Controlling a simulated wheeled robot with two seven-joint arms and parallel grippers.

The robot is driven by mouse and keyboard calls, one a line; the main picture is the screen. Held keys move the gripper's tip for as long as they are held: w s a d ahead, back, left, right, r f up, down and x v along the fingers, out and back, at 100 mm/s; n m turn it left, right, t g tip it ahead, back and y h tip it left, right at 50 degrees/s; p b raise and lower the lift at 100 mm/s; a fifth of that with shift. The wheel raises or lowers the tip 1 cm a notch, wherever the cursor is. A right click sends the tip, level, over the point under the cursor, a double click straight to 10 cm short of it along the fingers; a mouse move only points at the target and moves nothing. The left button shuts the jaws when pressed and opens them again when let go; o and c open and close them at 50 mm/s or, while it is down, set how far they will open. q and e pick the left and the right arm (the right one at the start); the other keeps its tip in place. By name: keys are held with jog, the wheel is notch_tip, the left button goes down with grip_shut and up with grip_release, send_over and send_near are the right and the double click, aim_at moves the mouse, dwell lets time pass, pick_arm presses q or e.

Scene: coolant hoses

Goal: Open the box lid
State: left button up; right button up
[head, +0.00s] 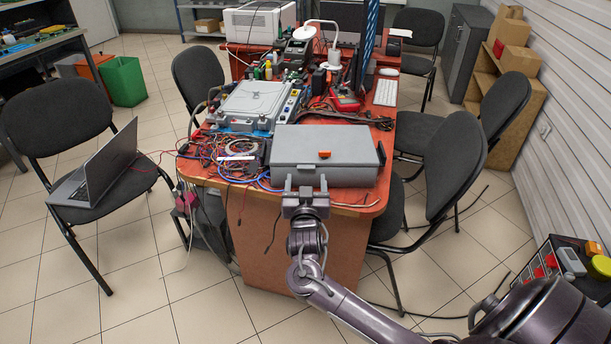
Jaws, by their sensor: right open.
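The grey box (345,172) sits on the near end of the red-brown table, and its lid (300,146) is down. I cannot tell whether the fingertips touch the box. My left gripper is not in view.
The table (372,206) is crowded: tangled wires (215,150) lie left of the box, and a light grey device (250,103) stands behind it. Chairs (455,165) flank the right side. A laptop (100,165) rests on a left chair. Floor is clear at front left.

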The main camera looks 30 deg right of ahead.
jog(key=shift+x, duration=1.75)
